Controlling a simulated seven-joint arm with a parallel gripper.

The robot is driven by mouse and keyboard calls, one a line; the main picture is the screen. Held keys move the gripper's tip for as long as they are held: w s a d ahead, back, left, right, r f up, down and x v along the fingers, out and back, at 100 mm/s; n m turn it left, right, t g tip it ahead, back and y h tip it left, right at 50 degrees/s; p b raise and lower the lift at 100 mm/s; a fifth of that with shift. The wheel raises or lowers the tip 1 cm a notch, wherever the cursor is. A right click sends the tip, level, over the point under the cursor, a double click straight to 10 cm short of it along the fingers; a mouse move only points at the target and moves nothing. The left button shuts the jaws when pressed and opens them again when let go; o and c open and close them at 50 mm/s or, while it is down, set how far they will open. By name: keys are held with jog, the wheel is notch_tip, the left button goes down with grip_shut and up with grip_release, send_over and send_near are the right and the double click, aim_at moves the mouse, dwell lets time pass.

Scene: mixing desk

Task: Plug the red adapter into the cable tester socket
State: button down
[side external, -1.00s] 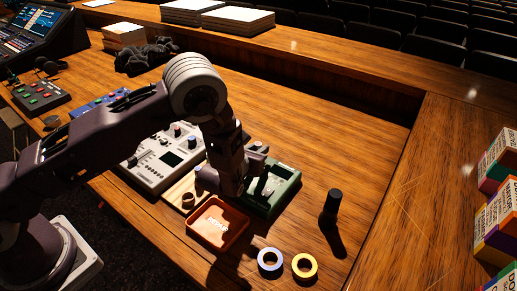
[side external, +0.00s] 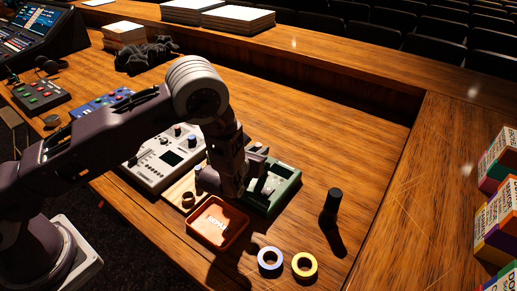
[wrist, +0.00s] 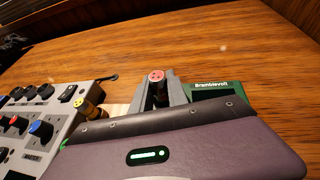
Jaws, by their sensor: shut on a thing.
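The red adapter (wrist: 157,76) shows its round red top between the two grey fingers of my gripper (wrist: 160,92) in the wrist view. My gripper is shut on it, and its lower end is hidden. The green cable tester (side external: 287,186) lies beside and partly behind my gripper in the side view. In the wrist view its "Bramblevolt" edge (wrist: 213,87) shows just right of the fingers. The socket is hidden, so I cannot tell whether the adapter touches it.
A yellow-topped adapter (wrist: 84,104) stands at left in the wrist view, beside a grey mixer (side external: 160,172). An orange tray (side external: 208,242), blue tape (side external: 270,274), yellow tape (side external: 304,277) and a black cylinder (side external: 333,203) are nearby. The desk beyond the tester is clear.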

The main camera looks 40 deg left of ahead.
jog(key=shift+f, duration=0.25)
jog(key=c, duration=1.6)
grip_release()
jog(key=shift+v, duration=5.5)
